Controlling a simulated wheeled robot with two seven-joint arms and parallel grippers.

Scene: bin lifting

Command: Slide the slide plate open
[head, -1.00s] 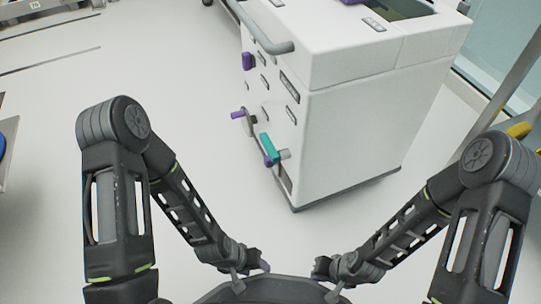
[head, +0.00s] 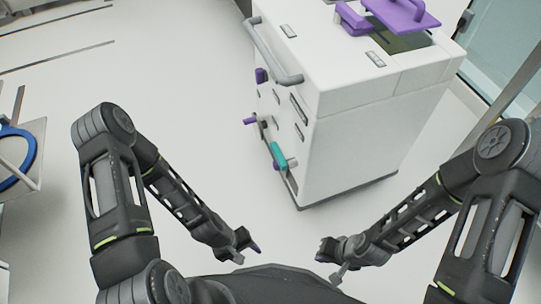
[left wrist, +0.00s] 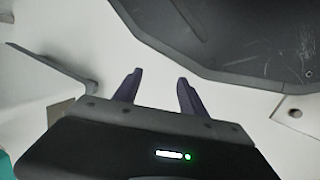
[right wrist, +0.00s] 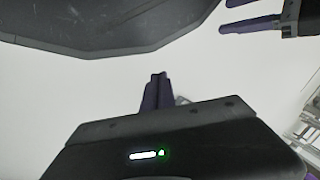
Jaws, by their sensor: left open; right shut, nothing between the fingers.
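A purple flat plate (head: 402,14) lies on top of the white machine (head: 352,105), partly over a dark opening; I take it to be the slide plate. A purple block (head: 353,18) sits beside it. My left gripper (head: 250,249) is low in front of my body, well short of the machine. Its fingers stand apart and empty in the left wrist view (left wrist: 157,78). My right gripper (head: 326,250) is at a similar height to its right. Its fingers are together with nothing between them in the right wrist view (right wrist: 157,80).
A grey handle bar (head: 272,55) sticks out of the machine's left side. Below it are a teal lever (head: 278,155) and small purple knobs (head: 250,121). A stand with a blue ring (head: 20,165) is at the left edge. The floor between is clear.

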